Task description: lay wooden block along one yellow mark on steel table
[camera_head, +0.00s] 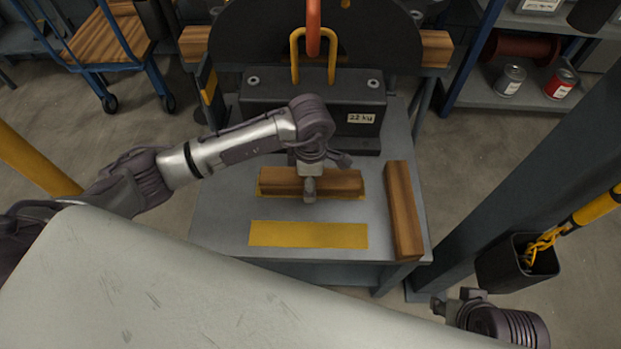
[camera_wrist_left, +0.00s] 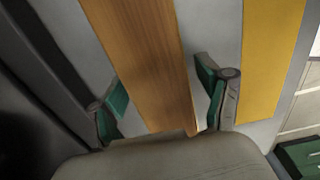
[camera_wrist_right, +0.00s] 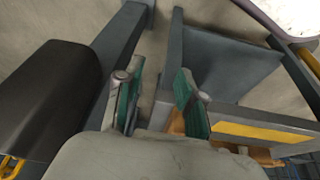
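A wooden block (camera_head: 345,182) lies lengthwise over the far yellow mark (camera_head: 258,188) on the steel table (camera_head: 225,215); thin yellow edges show around it. The near yellow mark (camera_head: 308,235) is bare. My left gripper (camera_head: 310,190) is at the middle of this block. In the left wrist view its open fingers (camera_wrist_left: 165,95) stand either side of the block (camera_wrist_left: 145,45), with small gaps seen. A second wooden block (camera_head: 403,210) lies along the table's right side. My right gripper (camera_head: 450,303) is away from the table, its fingers (camera_wrist_right: 158,98) open and empty.
A dark heavy casing (camera_head: 312,105) with a yellow shackle and orange hook stands at the back of the table. A dark post and a black bin (camera_head: 517,265) with a yellow chain are at right. Shelves with cans (camera_head: 510,80) stand back right.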

